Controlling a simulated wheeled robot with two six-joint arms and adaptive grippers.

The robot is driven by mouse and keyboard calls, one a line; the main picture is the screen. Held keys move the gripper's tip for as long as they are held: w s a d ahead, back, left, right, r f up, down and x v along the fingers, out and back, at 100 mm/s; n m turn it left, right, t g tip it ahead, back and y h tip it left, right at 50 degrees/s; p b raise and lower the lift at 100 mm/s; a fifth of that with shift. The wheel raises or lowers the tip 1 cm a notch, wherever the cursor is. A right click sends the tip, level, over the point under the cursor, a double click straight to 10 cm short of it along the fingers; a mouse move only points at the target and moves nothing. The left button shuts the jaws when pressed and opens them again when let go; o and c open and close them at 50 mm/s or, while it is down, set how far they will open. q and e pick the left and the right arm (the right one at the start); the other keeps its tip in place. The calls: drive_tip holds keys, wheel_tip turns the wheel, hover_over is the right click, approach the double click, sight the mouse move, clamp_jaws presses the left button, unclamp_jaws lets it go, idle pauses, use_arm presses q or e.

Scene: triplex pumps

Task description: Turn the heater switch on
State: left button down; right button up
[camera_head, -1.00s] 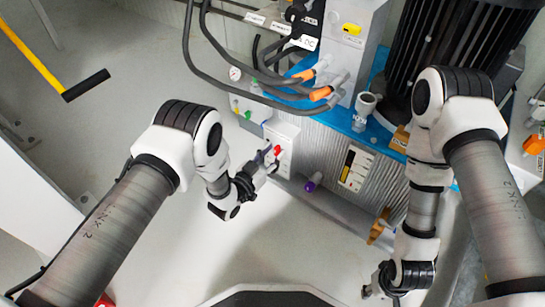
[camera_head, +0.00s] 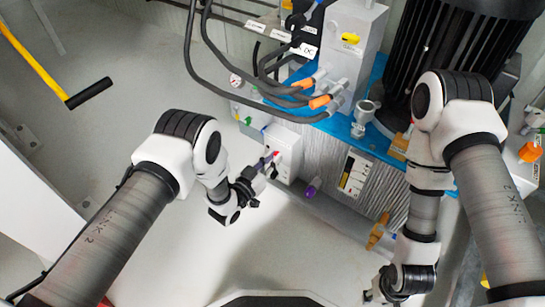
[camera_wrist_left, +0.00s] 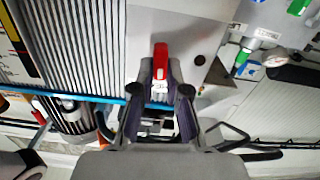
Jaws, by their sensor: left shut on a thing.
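The heater switch, a red handle (camera_wrist_left: 160,62), sits on the face of a light grey box (camera_head: 284,142) on the side of the pump unit. In the head view only a small bit of the red handle (camera_head: 276,154) shows past my fingers. My left gripper (camera_head: 270,163) is at the box's front. In the left wrist view its two fingertips (camera_wrist_left: 160,78) are on either side of the red handle, shut on it. The handle points towards the top of that picture. My right gripper (camera_head: 380,288) is low in the head view, away from the box, and its fingers are unclear.
An amber fitting (camera_head: 378,231) is further right. A small green part (camera_head: 248,119) is left of the box. The pale floor in front is clear.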

use_arm(q)
drive_tip(key=shift+a+r+n+p, duration=0.1)
drive_tip(key=shift+r+n+p, duration=0.05)
drive_tip(key=shift+n+p, duration=0.9)
drive_tip(key=n+p, duration=0.1)
drive_tip(key=n, duration=0.2)
drive_tip(key=shift+w+a, duration=0.1)
drive_tip(key=shift+w+a+f+n+p, duration=0.15)
drive_tip(key=shift+n+p, duration=0.15)
drive_tip(key=shift+n, duration=0.6)
drive_tip(key=shift+s+d+f+n+p, duration=0.1)
drive_tip(key=shift+n+p, duration=0.2)
drive_tip(key=shift+n, duration=0.65)
drive_tip(key=shift+w+a+f+n+p, duration=0.15)
drive_tip(key=shift+n+p, duration=0.15)
drive_tip(key=shift+n, duration=0.6)
drive_tip(key=shift+s+d, duration=0.1)
drive_tip(key=c, duration=1.2)
unclamp_jaws()
drive_tip(key=shift+o, duration=0.2)
